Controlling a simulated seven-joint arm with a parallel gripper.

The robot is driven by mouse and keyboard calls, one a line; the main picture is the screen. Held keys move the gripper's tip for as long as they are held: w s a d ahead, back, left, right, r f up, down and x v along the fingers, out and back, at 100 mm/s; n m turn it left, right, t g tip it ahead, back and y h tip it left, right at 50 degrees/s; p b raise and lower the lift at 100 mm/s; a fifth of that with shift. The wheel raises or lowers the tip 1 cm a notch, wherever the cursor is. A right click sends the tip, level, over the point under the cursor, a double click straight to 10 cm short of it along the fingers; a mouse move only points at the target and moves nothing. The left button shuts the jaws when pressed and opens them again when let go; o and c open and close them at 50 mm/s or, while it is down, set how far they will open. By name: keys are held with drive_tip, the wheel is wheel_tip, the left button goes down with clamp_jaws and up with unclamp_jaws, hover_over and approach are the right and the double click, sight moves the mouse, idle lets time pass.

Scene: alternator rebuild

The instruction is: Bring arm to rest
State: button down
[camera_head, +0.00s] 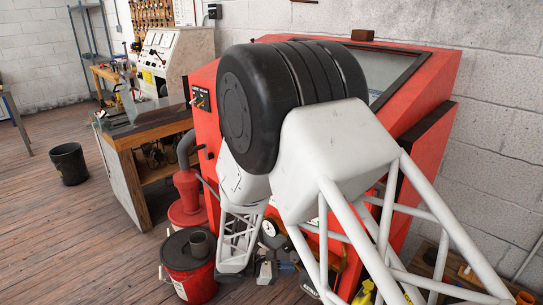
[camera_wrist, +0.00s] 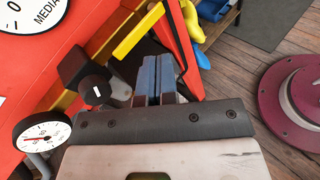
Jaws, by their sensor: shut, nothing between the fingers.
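My gripper shows in the wrist view (camera_wrist: 157,78) with its two blue fingers together and nothing between them. It points at the front of a red cabinet (camera_wrist: 70,50), close to a black knob-like fitting (camera_wrist: 95,88) and a small white pressure gauge (camera_wrist: 42,131). I cannot tell whether the fingers touch anything. In the head view my arm is bent in front of the red cabinet (camera_head: 425,150) and hides much of its front. The gripper is low there and hard to make out among small parts.
A red bucket (camera_head: 190,270) and a workbench (camera_head: 150,125) stand left of the cabinet. A black bin (camera_head: 69,163) stands on the wooden floor, which is open at the left. In the wrist view a maroon round base (camera_wrist: 295,105) lies at the right, near a blue bin (camera_wrist: 212,10).

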drive_tip(key=s+d+r+m+g+y, duration=0.35)
drive_tip(key=d+r+m, duration=0.2)
drive_tip(key=r, duration=0.55)
drive_tip(key=s+d+r+m+t+y, duration=0.1)
drive_tip(key=s+d+r+m+y, duration=0.1)
drive_tip(key=s+r, duration=0.5)
drive_tip(key=s+d+r+m+t+y, duration=0.1)
drive_tip(key=s+d+r+m+y, duration=0.2)
drive_tip(key=s+r+m+y, duration=0.2)
drive_tip(key=s+d+r+m+t+y, duration=0.2)
drive_tip(key=s+d+r+m+y, duration=0.1)
drive_tip(key=s+r, duration=0.5)
drive_tip(key=s+m+y, duration=0.1)
drive_tip(key=s, duration=0.2)
drive_tip(key=shift+r+m, duration=0.35)
